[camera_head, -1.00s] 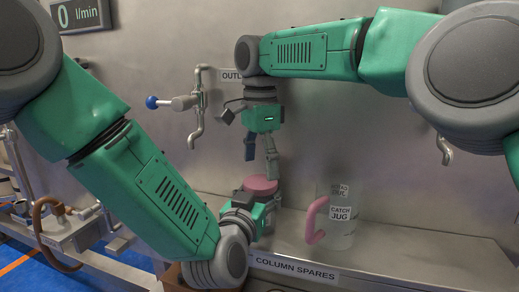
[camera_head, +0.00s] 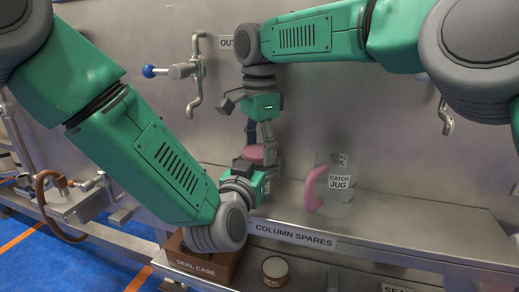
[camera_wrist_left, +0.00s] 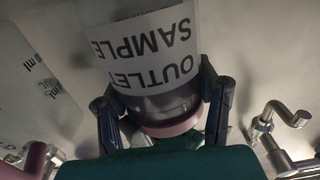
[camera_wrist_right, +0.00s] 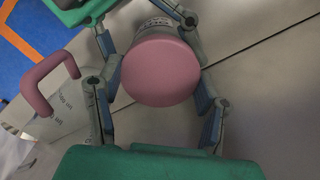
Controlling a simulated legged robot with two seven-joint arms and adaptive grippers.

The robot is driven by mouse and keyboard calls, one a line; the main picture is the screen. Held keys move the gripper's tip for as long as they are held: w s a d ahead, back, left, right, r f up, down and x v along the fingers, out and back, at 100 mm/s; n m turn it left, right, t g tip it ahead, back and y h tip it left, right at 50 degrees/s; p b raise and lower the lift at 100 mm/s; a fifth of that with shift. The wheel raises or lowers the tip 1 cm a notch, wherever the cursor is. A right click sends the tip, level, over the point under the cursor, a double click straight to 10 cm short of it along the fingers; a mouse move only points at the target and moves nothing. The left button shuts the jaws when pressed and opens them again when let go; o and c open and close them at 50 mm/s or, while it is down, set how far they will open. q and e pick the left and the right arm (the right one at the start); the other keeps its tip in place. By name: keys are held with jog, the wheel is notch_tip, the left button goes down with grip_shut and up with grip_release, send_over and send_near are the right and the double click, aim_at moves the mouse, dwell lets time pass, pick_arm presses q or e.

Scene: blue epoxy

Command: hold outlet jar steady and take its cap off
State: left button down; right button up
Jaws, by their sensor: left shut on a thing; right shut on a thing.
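The outlet jar (camera_wrist_left: 145,45) is clear, with a white label reading "OUTLET SAMPLE"; it appears upside down in the left wrist view. Its round pink cap (camera_wrist_right: 160,72) is on the jar and faces the right wrist camera; it also shows in the head view (camera_head: 254,154). My left gripper (camera_wrist_left: 165,95) is shut on the jar, one finger on each side just below the cap. My right gripper (camera_wrist_right: 158,85) comes from above and is shut on the cap, a finger on either side. In the head view, the arms and fingers hide most of the jar.
A clear catch jug (camera_head: 341,182) with a pink handle (camera_head: 312,189) stands right of the jar on the steel ledge (camera_head: 420,222). An outlet tap (camera_head: 196,75) sits on the wall behind. A brown seal case (camera_head: 205,266) and a small round tin (camera_head: 275,269) are below the ledge.

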pick_arm(q)
jog(key=shift+d, duration=0.1)
pick_arm(e)
jog(key=n, duration=0.4)
jog(key=shift+w, duration=0.1)
pick_arm(q)
jog(key=shift+s, duration=0.1)
pick_arm(e)
jog(key=n, duration=0.8)
jog(key=shift+n, duration=0.4)
pick_arm(q)
jog(key=shift+d, duration=0.1)
pick_arm(e)
jog(key=n, duration=0.4)
jog(key=shift+w+r, duration=0.1)
jog(key=n, duration=0.4)
jog(key=shift+n, duration=0.4)
jog(key=n, duration=0.4)
pick_arm(q)
jog(key=shift+s+d, duration=0.1)
pick_arm(e)
jog(key=n, duration=0.7)
